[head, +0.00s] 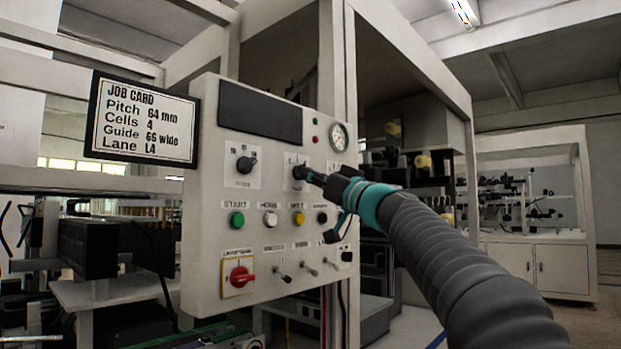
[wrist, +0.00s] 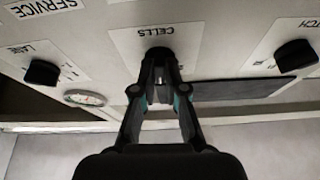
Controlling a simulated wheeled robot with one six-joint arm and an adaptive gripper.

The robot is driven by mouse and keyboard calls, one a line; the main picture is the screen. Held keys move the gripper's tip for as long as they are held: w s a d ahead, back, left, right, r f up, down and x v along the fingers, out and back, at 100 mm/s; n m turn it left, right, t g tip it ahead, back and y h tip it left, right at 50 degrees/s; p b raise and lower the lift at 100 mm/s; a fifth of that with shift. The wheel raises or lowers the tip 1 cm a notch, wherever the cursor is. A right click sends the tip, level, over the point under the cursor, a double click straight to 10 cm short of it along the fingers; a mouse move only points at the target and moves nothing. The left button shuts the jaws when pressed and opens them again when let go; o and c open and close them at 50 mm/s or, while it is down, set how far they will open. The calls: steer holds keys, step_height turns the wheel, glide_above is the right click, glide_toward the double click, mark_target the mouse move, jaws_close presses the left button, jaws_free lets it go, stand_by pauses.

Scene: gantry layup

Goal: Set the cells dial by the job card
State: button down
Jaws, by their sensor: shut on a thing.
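The job card (head: 143,118) is a white, black-framed sign at the left in the head view. It reads Pitch 64 mm, Cells 4, Guide 66 wide, Lane L4. The cells dial (wrist: 158,56) is a black knob on a white plate marked CELLS, which shows upside down in the wrist view. My gripper (wrist: 159,88) is shut on this dial, one finger on each side. In the head view my gripper (head: 314,178) reaches the panel from the right and covers part of the dial. The dial's pointer and scale cannot be read.
The grey control panel (head: 211,250) also carries a pitch dial (head: 245,161), which shows in the wrist view (wrist: 295,55), and a lane dial (wrist: 42,72). Below are a green START button (head: 237,220), other buttons, small toggles and a red rotary switch (head: 241,276). A gauge (head: 339,137) sits upper right.

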steer(key=m+t+h, duration=0.1)
steer(key=m, duration=0.3)
steer(key=m+t+h+p, duration=0.1)
steer(key=m+h, duration=0.1)
steer(key=m, duration=0.1)
steer(key=m+h, duration=0.1)
steer(key=m, duration=0.3)
steer(key=shift+s+a+r+m+t+h, duration=0.2)
steer(key=shift+m+t+h, duration=0.1)
steer(key=shift+t+h, duration=0.1)
steer(key=shift+f, duration=0.1)
steer(key=c, duration=1.2)
jaws_free()
steer(key=shift+s+d, duration=0.1)
steer(key=shift+d, duration=0.05)
